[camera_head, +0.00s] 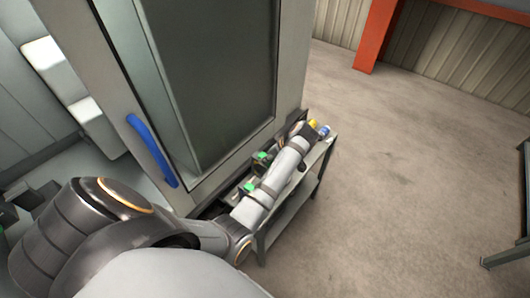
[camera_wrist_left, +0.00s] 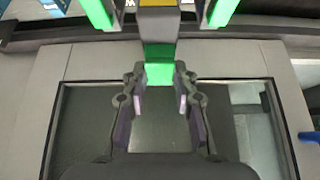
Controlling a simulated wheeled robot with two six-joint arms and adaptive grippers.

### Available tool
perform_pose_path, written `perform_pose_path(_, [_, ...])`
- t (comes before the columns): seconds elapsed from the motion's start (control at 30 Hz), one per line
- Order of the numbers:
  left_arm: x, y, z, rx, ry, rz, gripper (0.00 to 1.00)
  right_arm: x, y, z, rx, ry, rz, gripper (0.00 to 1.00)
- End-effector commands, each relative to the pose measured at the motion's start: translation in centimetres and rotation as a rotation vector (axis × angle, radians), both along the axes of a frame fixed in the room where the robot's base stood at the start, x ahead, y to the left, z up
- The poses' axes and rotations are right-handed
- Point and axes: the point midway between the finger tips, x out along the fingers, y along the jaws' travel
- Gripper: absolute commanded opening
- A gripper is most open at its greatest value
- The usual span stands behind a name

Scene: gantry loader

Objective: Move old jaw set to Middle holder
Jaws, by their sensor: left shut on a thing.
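My left gripper (camera_wrist_left: 159,80) is shut on a green-faced block, which I take to be the old jaw set (camera_wrist_left: 159,62); it has a grey body and a yellow part at the top edge of the left wrist view. In the head view my left arm reaches out over a narrow side table (camera_head: 322,160). Its gripper and the held block are hard to make out there. Two green pieces (camera_head: 262,155) (camera_head: 249,187) show beside the arm on the table. I cannot tell which holder is the middle one. My right gripper is not in view.
A large grey machine with a dark glass door (camera_head: 215,70) and blue handle (camera_head: 152,150) stands left of the table. Yellow (camera_head: 313,123) and blue (camera_head: 324,130) items sit at the table's far end. Green strips (camera_wrist_left: 97,12) (camera_wrist_left: 222,12) flank the held block.

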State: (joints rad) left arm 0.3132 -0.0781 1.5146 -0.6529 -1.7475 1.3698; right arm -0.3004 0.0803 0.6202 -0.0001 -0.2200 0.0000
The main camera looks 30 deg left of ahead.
Motion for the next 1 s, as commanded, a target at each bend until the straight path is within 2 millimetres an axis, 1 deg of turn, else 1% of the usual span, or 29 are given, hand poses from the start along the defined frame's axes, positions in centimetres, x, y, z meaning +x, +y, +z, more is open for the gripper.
perform_pose_path(0.13, [0.0, 0.0, -0.1, 0.001, -0.001, 0.000, 0.00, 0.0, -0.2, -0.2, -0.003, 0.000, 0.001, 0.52])
perform_pose_path(0.27, [0.0, 0.0, -0.8, 0.001, -0.001, 0.000, 0.00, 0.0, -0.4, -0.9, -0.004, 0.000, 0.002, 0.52])
perform_pose_path(0.67, [0.0, 0.0, -4.3, 0.001, -0.001, 0.000, 0.00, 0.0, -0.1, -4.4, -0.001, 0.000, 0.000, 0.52])
perform_pose_path(1.0, [0.0, 0.0, -7.1, 0.001, -0.001, 0.001, 0.00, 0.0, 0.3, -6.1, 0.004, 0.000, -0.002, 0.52])
